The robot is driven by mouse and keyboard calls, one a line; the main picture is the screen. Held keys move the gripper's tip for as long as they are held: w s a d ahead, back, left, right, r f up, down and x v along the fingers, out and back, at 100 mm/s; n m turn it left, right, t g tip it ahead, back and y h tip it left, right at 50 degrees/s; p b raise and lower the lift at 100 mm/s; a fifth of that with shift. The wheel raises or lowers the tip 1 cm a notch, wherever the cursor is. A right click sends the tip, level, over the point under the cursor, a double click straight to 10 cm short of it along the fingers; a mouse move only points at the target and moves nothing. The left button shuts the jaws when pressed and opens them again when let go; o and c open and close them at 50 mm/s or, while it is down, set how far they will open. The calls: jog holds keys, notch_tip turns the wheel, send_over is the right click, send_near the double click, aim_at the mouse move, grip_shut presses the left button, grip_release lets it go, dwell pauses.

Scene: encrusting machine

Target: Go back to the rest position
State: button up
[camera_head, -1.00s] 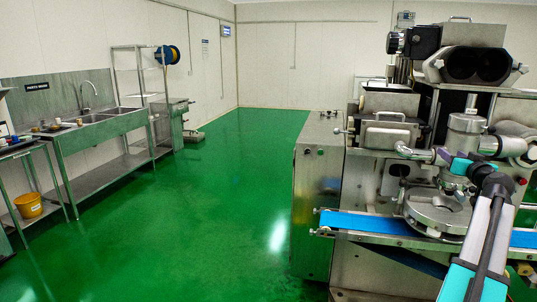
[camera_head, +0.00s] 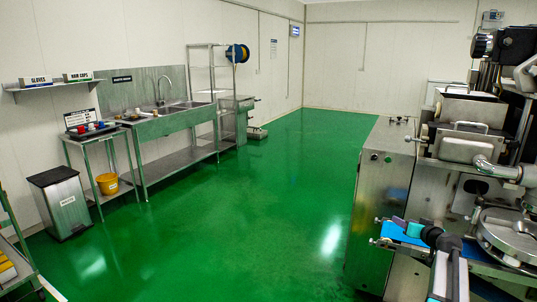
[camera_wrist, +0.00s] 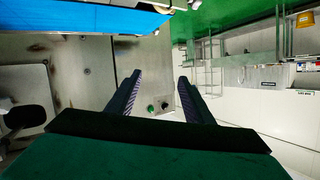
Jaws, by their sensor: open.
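My gripper (camera_head: 403,224) shows in the head view as teal and purple parts at the lower right, by the left end of the encrusting machine's blue conveyor belt (camera_head: 432,241). In the wrist view my gripper (camera_wrist: 160,78) has its two dark, ribbed fingers apart, with nothing between them. The view there is turned over, with the blue belt (camera_wrist: 95,18) along the top. The steel encrusting machine (camera_head: 380,200) fills the right side of the head view. Its steel panel with small knobs (camera_wrist: 150,107) shows behind and between the fingers in the wrist view.
The green floor (camera_head: 240,220) left of the machine is open. Along the left wall stand a steel sink bench (camera_head: 165,128), a small table with a yellow bucket (camera_head: 107,183), a bin (camera_head: 62,205) and a wire shelf (camera_head: 213,75). A cart edge (camera_head: 22,258) shows at the lower left.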

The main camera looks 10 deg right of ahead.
jog(key=w+a+f+n+g+y, duration=0.2)
jog(key=w+a+f+y, duration=0.1)
jog(key=a+f, duration=0.95)
jog(key=s+a+f+n+g+y, duration=0.15)
jog(key=s+a+f, duration=0.25)
jog(key=a+f, duration=0.5)
jog(key=s+a+f+n+g+y, duration=0.1)
jog(key=s+a+f+g, duration=0.25)
jog(key=a+f, duration=0.6)
jog(key=s+a+f+n+g+y, duration=0.1)
jog(key=s+a+f, duration=0.4)
jog(key=a, duration=0.7)
jog(key=s+a+f+g, duration=0.2)
jog(key=s+a+f, duration=0.25)
jog(key=s, duration=0.25)
jog(key=s+a+f+n+g+h, duration=0.1)
jog(key=s+a+f+g, duration=0.2)
jog(key=s+f, duration=0.35)
jog(key=s+a+f+g, duration=0.2)
jog(key=s+a+f, duration=0.15)
jog(key=s, duration=0.55)
jog(key=s+d+m+g+h, duration=0.1)
jog(key=s+d+g+h, duration=0.1)
jog(key=s, duration=0.6)
jog(key=s+d+m+g+h, duration=0.1)
jog(key=s+d+g, duration=0.1)
jog(key=s, duration=0.6)
jog(key=shift+d+r+g+h, duration=0.35)
jog(key=shift+d+r, duration=0.1)
jog(key=shift+d, duration=0.15)
